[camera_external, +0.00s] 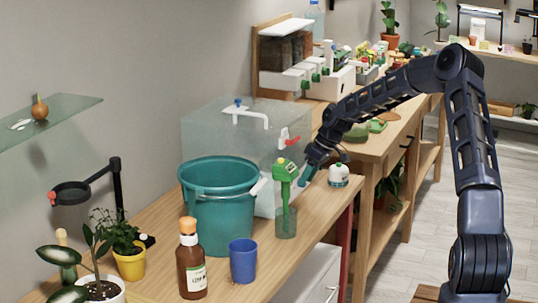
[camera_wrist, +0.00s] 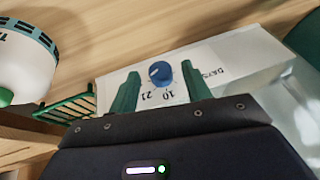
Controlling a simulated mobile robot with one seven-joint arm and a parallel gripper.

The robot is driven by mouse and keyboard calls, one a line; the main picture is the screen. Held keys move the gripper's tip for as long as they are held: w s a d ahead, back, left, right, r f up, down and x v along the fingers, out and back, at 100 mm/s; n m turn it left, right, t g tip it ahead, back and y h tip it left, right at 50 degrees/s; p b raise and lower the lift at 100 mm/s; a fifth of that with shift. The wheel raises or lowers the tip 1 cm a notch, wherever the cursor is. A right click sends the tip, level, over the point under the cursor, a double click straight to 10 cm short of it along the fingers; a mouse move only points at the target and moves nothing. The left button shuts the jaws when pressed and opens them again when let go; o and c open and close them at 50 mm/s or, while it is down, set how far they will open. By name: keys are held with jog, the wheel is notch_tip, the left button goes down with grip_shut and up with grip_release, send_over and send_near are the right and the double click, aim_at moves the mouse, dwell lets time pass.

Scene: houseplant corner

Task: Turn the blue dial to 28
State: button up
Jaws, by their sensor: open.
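The blue dial (camera_wrist: 161,73) is on a white panel (camera_wrist: 225,68) in the wrist view, with the printed numbers 21 and 10 by its near edge and the word DAYS to its right. A pale mark shows on the dial, but its exact setting cannot be read. My gripper (camera_wrist: 160,80) is open, with one green finger to each side of the dial. I cannot tell whether the fingers touch it. In the external view my gripper (camera_external: 307,173) points down near the bench's front edge; the dial is not visible there.
A white and green round device (camera_external: 339,176) stands right of my gripper and shows at the wrist view's upper left (camera_wrist: 25,60). A green grille (camera_wrist: 72,105) is nearby.

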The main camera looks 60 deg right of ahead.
jog(key=shift+w+a+f, duration=0.1)
jog(key=shift+w+f, duration=0.05)
jog(key=shift+f, duration=0.25)
jog(key=c, duration=1)
jog(key=y, duration=0.3)
jog(key=shift+d+f+m+y, duration=0.1)
jog(key=shift+d+m+y, duration=0.2)
jog(key=shift+d+m, duration=0.1)
jog(key=shift+d+f+y, duration=0.1)
jog(key=shift+y, duration=0.9)
